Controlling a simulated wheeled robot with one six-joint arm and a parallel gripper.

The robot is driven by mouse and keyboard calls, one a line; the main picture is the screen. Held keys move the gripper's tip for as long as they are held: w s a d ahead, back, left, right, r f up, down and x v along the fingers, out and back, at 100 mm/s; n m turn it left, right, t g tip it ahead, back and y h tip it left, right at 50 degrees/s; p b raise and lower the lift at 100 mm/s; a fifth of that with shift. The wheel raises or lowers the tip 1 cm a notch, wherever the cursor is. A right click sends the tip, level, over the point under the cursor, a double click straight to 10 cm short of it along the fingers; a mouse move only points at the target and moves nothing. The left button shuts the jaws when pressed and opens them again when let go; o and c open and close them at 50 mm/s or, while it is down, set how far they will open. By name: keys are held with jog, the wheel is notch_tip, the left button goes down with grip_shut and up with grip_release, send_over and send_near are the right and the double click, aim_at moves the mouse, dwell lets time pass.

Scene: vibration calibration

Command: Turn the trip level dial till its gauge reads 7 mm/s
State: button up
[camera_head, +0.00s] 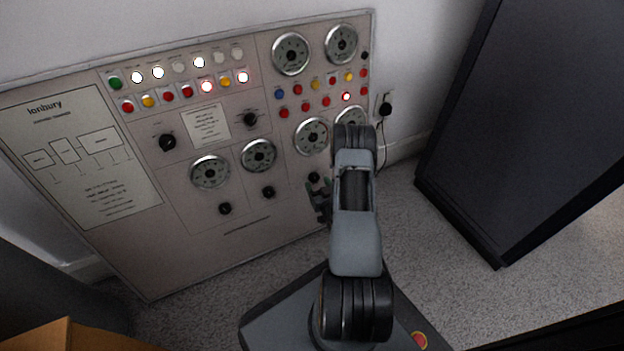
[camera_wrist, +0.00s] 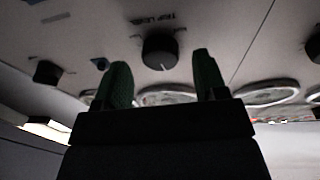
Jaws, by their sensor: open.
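The trip level dial (camera_wrist: 160,52) is a round black knob with a pale pointer line, beside its printed label in the wrist view. In the head view it appears to be the black knob (camera_head: 314,177) under a round gauge (camera_head: 311,137). My gripper (camera_wrist: 162,78) is open, with one green-padded finger on each side of the dial in the picture. The dial looks ahead of the fingertips; I cannot tell any contact. A gauge (camera_wrist: 165,97) shows partly between the fingers. In the head view my gripper (camera_head: 319,197) is close to the panel; the gauge reading is too small to make out.
The panel (camera_head: 190,265) carries other knobs, including one (camera_head: 268,192) to the left, and several gauges, lamps and buttons. A neighbouring knob (camera_wrist: 47,72) shows in the wrist view. A dark cabinet (camera_head: 500,120) stands at the right. Carpet (camera_head: 400,215) lies between.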

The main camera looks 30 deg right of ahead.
jog(key=shift+w+d, duration=0.15)
jog(key=shift+w, duration=0.5)
jog(key=c, duration=0.9)
jog(key=shift+m, duration=0.4)
jog(key=shift+r+m+g+h+p, duration=0.1)
jog(key=shift+m+g+h+p, duration=0.25)
jog(key=shift+m, duration=1.25)
jog(key=shift+m+g+h+p, duration=0.25)
jog(key=shift+m+h, duration=0.2)
jog(key=shift+m, duration=1.15)
jog(key=shift+c, duration=0.2)
jog(key=shift+m, duration=0.3)
